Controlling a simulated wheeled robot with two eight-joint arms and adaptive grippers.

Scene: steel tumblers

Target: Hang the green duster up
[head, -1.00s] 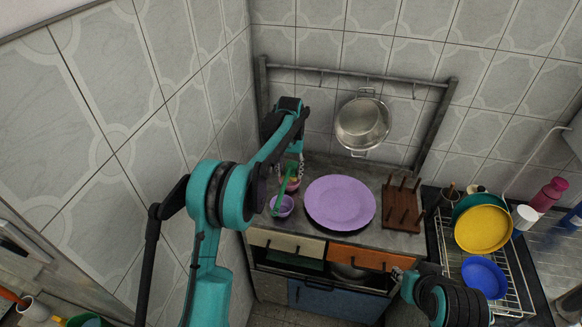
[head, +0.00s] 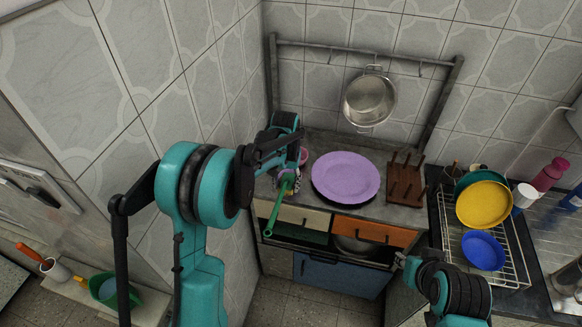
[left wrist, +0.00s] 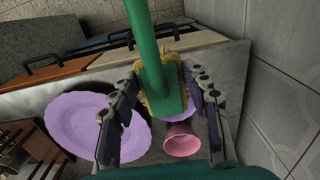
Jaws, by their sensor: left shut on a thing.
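The green duster (head: 273,217) has a long green handle that slants down and forward past the counter's front edge in the head view. My left gripper (head: 288,180) is shut on the duster over the counter's left end. In the left wrist view, the duster's green handle (left wrist: 150,50) runs up between the two fingers (left wrist: 162,88), with yellowish bristles behind it. A grey rail (head: 330,48) with small hooks runs along the back wall, and a steel pan (head: 369,100) hangs from it. My right gripper (head: 400,259) is low at the right, small and partly hidden by its arm.
A purple plate (head: 345,176) and a brown peg rack (head: 405,183) sit on the counter. A pink cup (left wrist: 181,139) stands below the left gripper. A dish rack (head: 512,262) with yellow and blue dishes is at the right. The tiled left wall is close to my left arm.

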